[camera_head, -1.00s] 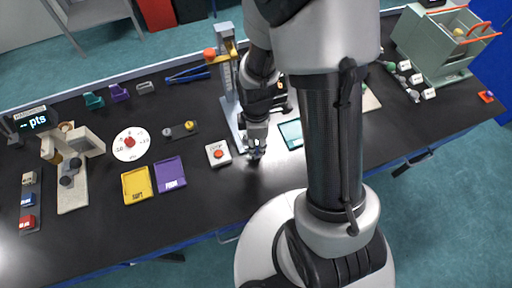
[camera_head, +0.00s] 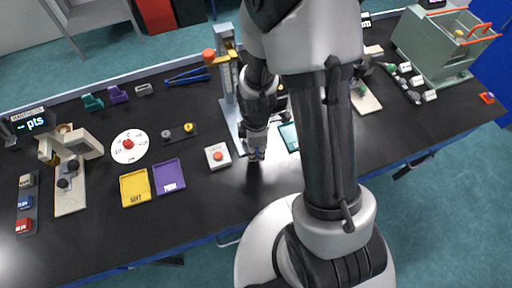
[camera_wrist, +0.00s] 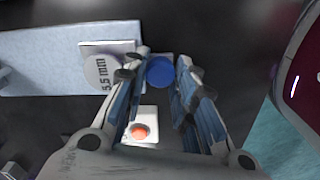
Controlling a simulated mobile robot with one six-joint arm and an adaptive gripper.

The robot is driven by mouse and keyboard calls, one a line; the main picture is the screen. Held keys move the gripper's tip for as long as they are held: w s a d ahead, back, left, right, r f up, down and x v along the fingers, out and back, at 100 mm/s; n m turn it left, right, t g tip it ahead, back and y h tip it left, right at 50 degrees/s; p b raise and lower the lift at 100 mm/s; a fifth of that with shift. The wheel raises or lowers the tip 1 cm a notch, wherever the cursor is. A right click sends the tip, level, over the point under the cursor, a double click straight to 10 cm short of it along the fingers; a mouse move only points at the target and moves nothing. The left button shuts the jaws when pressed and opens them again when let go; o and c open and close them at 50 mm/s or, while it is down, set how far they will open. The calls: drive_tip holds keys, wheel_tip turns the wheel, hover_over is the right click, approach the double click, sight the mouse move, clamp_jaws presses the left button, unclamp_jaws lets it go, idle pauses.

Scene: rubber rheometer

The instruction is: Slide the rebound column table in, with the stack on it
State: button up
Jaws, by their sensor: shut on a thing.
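The rebound column (camera_head: 228,85) stands upright near the back middle of the bench on a pale base plate (camera_wrist: 45,62). In the wrist view the square sliding table (camera_wrist: 118,47) sits at the right end of that plate. A grey disc marked "5.5 mm" (camera_wrist: 101,75) lies on it; I cannot tell how many pieces the stack has. A round blue knob (camera_wrist: 160,71) is at the table's right side, between my fingertips. My gripper (camera_wrist: 161,75) is shut on this knob. In the head view my gripper (camera_head: 257,155) is low over the bench, hiding the table and stack.
A white pad with a red button (camera_head: 218,156) is close left of my gripper. A tablet (camera_head: 289,136) lies to its right, partly behind my arm. Yellow (camera_head: 135,188) and purple (camera_head: 170,177) trays lie further left. Bare black bench lies in front of the gripper.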

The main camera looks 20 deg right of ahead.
clamp_jaws()
drive_tip(key=w, duration=1.1)
drive_tip(key=shift+w, duration=0.2)
drive_tip(key=o, duration=0.7)
unclamp_jaws()
drive_tip(key=shift+w, duration=0.15)
drive_tip(key=shift+c, duration=0.2)
